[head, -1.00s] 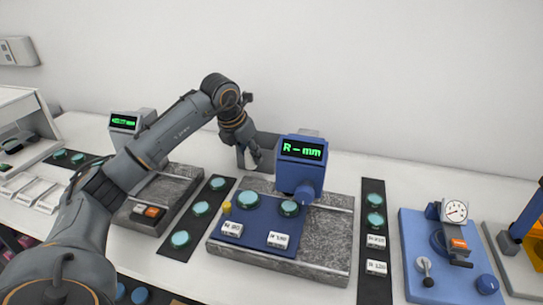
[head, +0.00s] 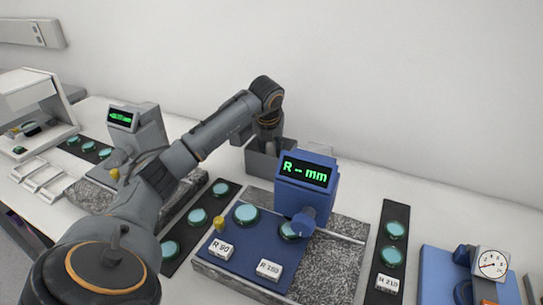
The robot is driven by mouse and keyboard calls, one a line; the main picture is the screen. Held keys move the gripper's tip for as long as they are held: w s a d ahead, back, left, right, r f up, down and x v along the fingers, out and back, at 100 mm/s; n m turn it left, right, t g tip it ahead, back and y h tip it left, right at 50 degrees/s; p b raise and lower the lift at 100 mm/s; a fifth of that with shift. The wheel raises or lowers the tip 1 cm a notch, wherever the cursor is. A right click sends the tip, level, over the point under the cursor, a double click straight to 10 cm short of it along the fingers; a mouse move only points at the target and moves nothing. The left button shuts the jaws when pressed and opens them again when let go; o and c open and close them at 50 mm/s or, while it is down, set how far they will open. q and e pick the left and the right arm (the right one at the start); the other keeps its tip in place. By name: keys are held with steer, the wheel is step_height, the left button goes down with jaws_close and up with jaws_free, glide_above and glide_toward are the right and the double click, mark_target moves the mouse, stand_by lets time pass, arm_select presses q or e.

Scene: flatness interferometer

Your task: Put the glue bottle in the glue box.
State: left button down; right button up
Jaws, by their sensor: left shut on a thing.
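My left gripper (head: 268,139) reaches down at the back of the bench, over a dark grey open box (head: 256,166) that stands against the wall, likely the glue box. The gripper is shut; the small whitish thing seen between its fingers earlier, likely the glue bottle, is now hidden behind the fingers and box wall. I cannot tell how deep it is in the box. My right gripper is not in view.
A blue instrument (head: 306,185) with an "R - mm" display stands just right of the box. A granite plate (head: 337,262) and a black strip with teal discs (head: 394,245) lie in front. A second display unit (head: 121,118) stands left.

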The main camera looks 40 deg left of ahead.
arm_select(q)
steer(key=shift+f, duration=1.95)
steer(key=c, duration=1)
jaws_free()
steer(key=shift+f, duration=0.1)
steer(key=v, duration=1.2)
steer(key=shift+w+r+b, duration=0.15)
steer(key=shift+r+b, duration=0.05)
steer(key=shift+b, duration=0.15)
